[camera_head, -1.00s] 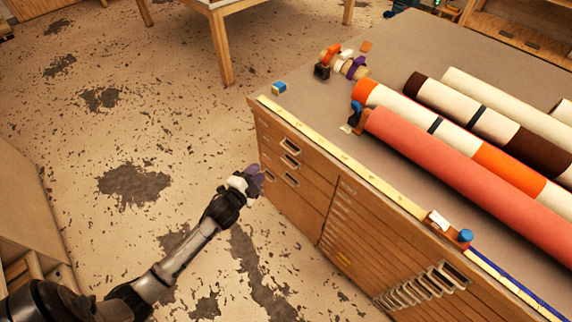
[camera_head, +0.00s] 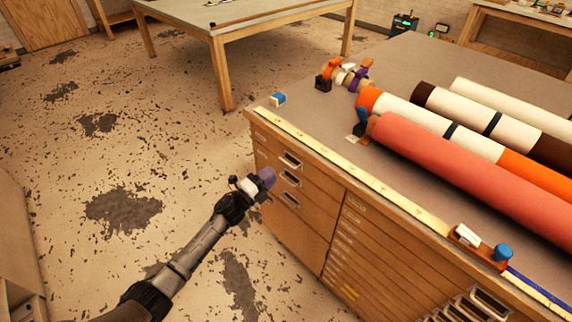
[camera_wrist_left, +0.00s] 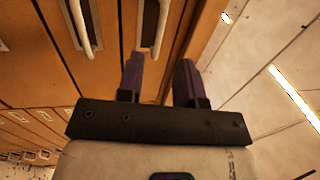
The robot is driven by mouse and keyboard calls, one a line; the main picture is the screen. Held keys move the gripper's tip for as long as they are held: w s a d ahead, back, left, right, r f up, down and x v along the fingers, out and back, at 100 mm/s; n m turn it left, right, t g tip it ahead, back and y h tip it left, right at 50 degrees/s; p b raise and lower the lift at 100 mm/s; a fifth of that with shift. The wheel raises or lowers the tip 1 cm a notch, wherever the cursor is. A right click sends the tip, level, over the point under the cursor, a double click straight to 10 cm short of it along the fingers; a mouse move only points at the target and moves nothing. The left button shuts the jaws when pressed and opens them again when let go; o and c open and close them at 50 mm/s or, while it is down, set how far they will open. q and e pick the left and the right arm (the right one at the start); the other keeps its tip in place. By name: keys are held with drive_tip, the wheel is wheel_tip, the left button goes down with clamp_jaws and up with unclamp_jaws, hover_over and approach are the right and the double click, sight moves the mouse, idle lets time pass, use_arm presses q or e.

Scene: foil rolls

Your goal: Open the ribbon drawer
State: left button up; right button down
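A wooden drawer cabinet (camera_head: 300,230) has a left column of drawers with metal pull handles. The upper handle (camera_head: 291,160), middle handle (camera_head: 290,178) and lower handle (camera_head: 290,199) show in the head view. I cannot read which drawer is the ribbon one; all of these look closed. My left gripper (camera_head: 268,178) is just in front of this column, near the middle and lower handles. In the left wrist view its two purple fingers (camera_wrist_left: 160,75) are apart and empty. A handle (camera_wrist_left: 162,25) lies just beyond the fingertips, and another handle (camera_wrist_left: 83,28) is to the left. My right gripper is out of view.
The cabinet top holds fabric rolls (camera_head: 470,180), ribbon spools (camera_head: 348,74), a small blue block (camera_head: 278,99) and a yellow measuring strip (camera_head: 350,168). More narrow drawers (camera_head: 385,260) are to the right. The floor (camera_head: 130,165) left of the cabinet is clear.

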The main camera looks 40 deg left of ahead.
sight(286, 162)
use_arm(q)
drive_tip(key=b+x, duration=0.1)
drive_tip(key=x, duration=0.6)
drive_tip(key=shift+w, duration=0.4)
clamp_jaws()
